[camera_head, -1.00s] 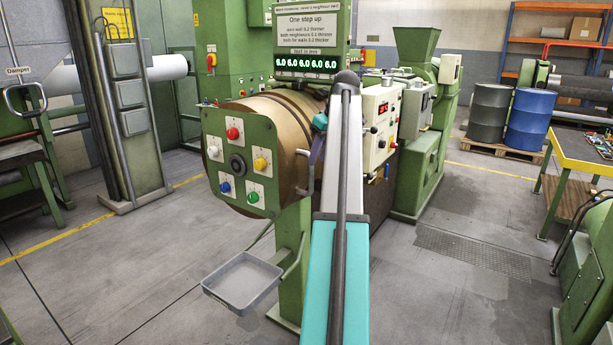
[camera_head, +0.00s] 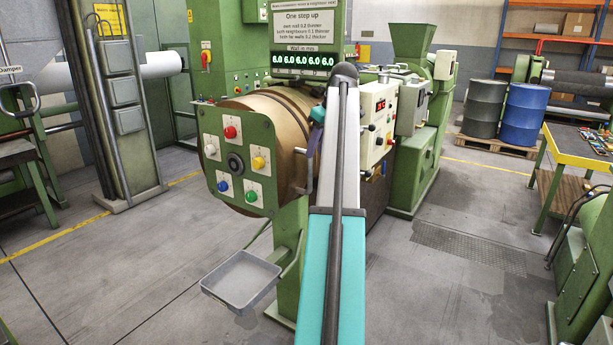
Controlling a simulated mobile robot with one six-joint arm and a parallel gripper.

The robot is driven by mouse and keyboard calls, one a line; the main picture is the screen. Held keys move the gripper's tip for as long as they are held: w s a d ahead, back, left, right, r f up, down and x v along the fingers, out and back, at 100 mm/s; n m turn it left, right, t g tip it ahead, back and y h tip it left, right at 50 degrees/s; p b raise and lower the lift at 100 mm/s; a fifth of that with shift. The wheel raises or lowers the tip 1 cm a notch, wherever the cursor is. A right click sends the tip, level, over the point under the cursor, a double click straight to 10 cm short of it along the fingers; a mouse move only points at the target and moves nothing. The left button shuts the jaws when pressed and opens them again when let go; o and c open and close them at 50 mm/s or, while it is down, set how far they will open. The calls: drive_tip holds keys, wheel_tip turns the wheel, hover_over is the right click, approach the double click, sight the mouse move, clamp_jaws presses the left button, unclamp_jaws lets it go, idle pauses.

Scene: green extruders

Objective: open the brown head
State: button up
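The brown head (camera_head: 270,113) is a tan drum with dark bands, lying on its side on a green machine stand. Its green front plate (camera_head: 237,162) carries red, white, yellow, blue and green knobs around a dark centre. A small pale handle (camera_head: 309,172) shows at the drum's right edge. My arm reaches forward from the bottom middle and hides part of the drum's right side. A purple and teal part at the arm's far end (camera_head: 316,128) is close to the drum's right side. Whether it touches cannot be told. The gripper's fingers are not clearly seen.
A grey tray (camera_head: 241,280) sticks out below the head at the left. A lit display (camera_head: 303,60) stands above it. A control box (camera_head: 378,122) stands just right of my arm. Blue (camera_head: 526,115) and dark drums are at the back right.

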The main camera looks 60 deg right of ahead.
drive_tip(key=p+x, duration=0.3)
drive_tip(key=x, duration=0.9)
drive_tip(key=shift+f, duration=0.15)
clamp_jaws()
drive_tip(key=shift+a, duration=0.25)
